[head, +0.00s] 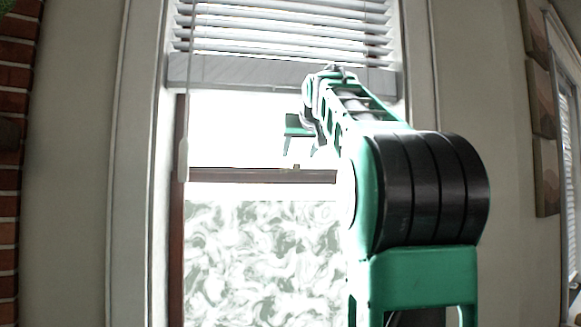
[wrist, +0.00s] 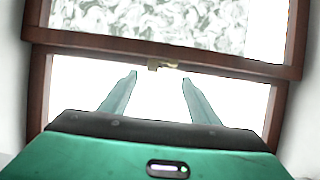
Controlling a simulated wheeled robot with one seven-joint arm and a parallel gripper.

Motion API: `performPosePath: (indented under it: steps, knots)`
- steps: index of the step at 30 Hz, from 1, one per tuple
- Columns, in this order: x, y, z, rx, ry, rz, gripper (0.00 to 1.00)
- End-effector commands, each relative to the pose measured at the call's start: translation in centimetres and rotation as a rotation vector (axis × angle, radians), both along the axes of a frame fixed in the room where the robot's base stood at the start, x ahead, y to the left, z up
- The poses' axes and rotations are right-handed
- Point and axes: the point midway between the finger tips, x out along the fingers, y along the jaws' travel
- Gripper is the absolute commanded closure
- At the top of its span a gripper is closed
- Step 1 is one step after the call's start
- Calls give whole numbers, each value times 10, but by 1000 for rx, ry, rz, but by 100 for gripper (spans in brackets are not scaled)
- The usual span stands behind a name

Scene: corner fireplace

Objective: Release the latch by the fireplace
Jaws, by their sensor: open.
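The latch (wrist: 160,65) is a small brass-coloured piece on the brown middle rail of the window. In the wrist view it sits just beyond and between my fingertips. In the head view only a tiny dark bump shows on the rail, too small to make out. My gripper (wrist: 159,77) is open and empty, with one finger on each side of the latch's line. I cannot tell whether the fingers touch the rail. In the head view my gripper (head: 299,151) hangs in front of the bright upper pane, just above the rail.
The window's lower pane (head: 255,255) is patterned and frosted. Blinds (head: 285,30) hang over the top, with a pull cord and handle (head: 183,158) at left. A brick edge (head: 10,180) stands at far left. Pictures (head: 543,130) hang on the right wall.

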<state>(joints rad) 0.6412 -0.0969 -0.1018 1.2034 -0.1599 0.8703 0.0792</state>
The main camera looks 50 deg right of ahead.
Motion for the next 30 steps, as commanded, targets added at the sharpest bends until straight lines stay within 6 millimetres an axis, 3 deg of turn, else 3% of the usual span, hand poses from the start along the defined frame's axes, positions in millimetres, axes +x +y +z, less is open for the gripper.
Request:
performPosePath:
  steps: [5,21,30]
  knots:
    - [5,-7,12,-19,-19,-3,44]
    - [67,-53,-21,-18,-19,-3,44]
    - [80,-62,-27,-19,-18,-3,44]
